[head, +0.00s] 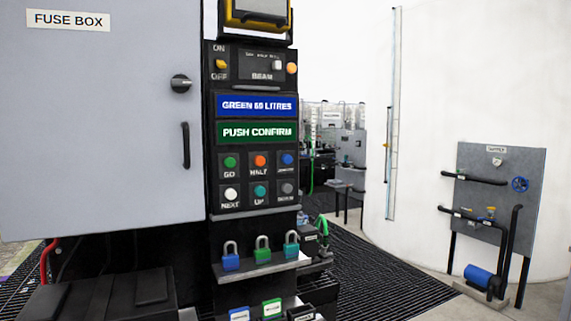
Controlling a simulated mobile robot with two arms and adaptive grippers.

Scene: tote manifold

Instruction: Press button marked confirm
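A black control panel (205,170) stands in the middle of the head view. It carries two rows of round buttons. The top row has a green button marked GO (230,162), an orange button marked HALT (260,160) and a blue button (287,159) whose label is too small to read surely. The lower row has a white button marked NEXT (231,194), a teal button marked UP (260,191) and a grey button (287,188) with an unclear label. A green sign (257,132) above reads PUSH CONFIRM. Neither of my grippers is in view.
A grey fuse box (100,130) fills the left side. A blue sign (257,105) reads GREEN 60 LITRES. Several padlocks (262,249) stand on a shelf below the buttons. Dark floor grating (385,270) is open to the right, before a pipe board (500,185).

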